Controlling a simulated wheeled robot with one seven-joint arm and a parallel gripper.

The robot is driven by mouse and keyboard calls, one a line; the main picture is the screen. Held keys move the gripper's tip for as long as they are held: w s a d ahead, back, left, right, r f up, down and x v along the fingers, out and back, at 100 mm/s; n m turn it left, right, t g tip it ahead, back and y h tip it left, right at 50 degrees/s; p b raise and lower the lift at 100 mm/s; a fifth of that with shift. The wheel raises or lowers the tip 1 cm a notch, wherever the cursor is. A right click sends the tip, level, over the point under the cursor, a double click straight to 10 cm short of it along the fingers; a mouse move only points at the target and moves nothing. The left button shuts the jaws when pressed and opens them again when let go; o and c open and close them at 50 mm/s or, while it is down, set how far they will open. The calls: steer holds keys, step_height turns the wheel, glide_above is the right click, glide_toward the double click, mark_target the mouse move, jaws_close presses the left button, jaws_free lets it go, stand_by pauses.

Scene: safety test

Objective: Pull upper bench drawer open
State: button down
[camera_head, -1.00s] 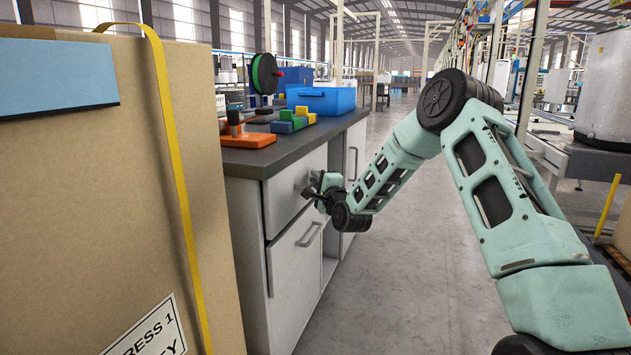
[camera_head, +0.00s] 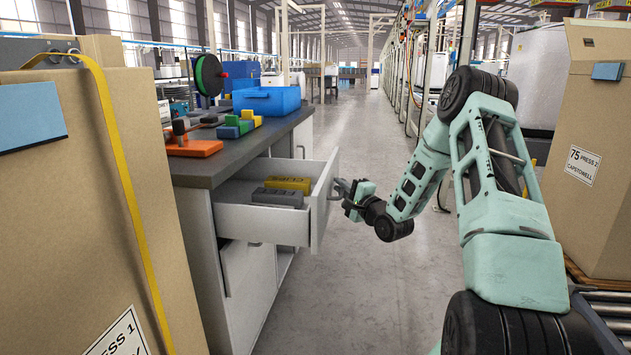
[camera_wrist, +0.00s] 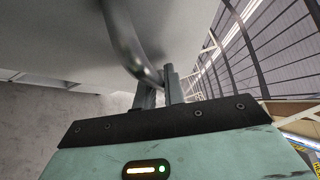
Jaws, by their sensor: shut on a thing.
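The upper bench drawer (camera_head: 262,222) is pulled well out of the grey bench, in the head view. A yellow box (camera_head: 288,184) and a grey box (camera_head: 277,197) with raised lettering lie inside it. My gripper (camera_head: 338,188) is at the outer face of the drawer front (camera_head: 324,200), shut on the drawer handle. The wrist view shows the curved metal handle (camera_wrist: 125,45) running to my fingers (camera_wrist: 158,88). The exact grip on the bar is partly hidden.
The bench top (camera_head: 235,150) holds a blue bin (camera_head: 267,100), an orange-based tool (camera_head: 190,147), coloured blocks (camera_head: 238,124) and a green-rimmed spool (camera_head: 209,75). A large carton (camera_head: 120,200) stands close at left, another carton (camera_head: 590,215) at right. The floor aisle (camera_head: 345,275) between is clear.

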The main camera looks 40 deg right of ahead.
steer(key=s+d+p, duration=0.3)
steer(key=s+d, duration=0.5)
steer(key=s, duration=0.3)
steer(key=shift+s+d+p, duration=0.2)
steer(key=shift+d+p, duration=0.1)
steer(key=shift+d, duration=0.1)
steer(key=shift+f, duration=0.1)
steer(key=c, duration=1.8)
jaws_free()
steer(key=shift+o, duration=0.2)
steer(key=s+a+f+p, duration=0.2)
steer(key=s, duration=1.5)
steer(key=shift+a, duration=0.15)
steer(key=shift+s+f, duration=0.1)
